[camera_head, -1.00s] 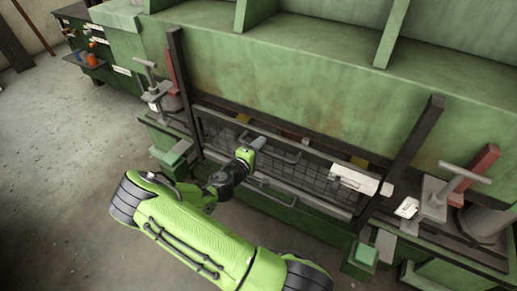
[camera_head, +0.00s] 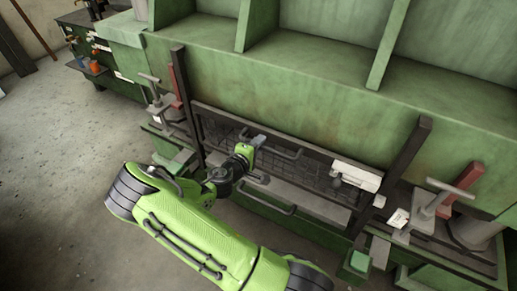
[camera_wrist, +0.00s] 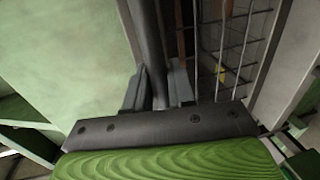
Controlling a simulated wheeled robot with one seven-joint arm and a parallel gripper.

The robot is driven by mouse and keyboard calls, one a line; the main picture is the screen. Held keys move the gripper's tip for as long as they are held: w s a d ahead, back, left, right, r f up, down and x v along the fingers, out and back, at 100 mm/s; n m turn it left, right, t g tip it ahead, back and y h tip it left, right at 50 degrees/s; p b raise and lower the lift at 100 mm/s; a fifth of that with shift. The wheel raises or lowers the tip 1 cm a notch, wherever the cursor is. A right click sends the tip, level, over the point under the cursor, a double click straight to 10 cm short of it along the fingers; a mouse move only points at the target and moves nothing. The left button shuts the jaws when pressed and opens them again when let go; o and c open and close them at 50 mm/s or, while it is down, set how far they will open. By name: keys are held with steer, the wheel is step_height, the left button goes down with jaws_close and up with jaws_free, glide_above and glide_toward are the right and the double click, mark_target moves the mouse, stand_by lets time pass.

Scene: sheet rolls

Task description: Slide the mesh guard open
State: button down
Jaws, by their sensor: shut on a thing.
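The mesh guard (camera_head: 222,127) is a dark wire grid in a frame, standing between two dark upright posts. Its wires and pale frame strip also show at the right in the wrist view (camera_wrist: 231,48). A dark bar handle (camera_head: 285,153) runs along the guard's front. My gripper (camera_head: 257,142) is at the left part of this handle. In the wrist view my gripper's fingers (camera_wrist: 158,88) sit on both sides of the dark bar (camera_wrist: 148,45), shut on it. A pale strip (camera_head: 305,197) shows below the guard.
The left post (camera_head: 180,85) and right post (camera_head: 408,165) flank the guard. A white box (camera_head: 357,175) is at the guard's right end. A second handle (camera_head: 268,207) lies lower. Crank-like clamps (camera_head: 437,200) stand at the sides. Open floor (camera_head: 60,190) lies left.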

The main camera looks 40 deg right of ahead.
step_height(320, 180, up, 14)
steer(key=p, duration=0.8)
steer(key=c, duration=1.1)
jaws_free()
steer(key=v, duration=1.5)
steer(key=shift+a+p, duration=0.35)
steer(key=shift+a, duration=0.05)
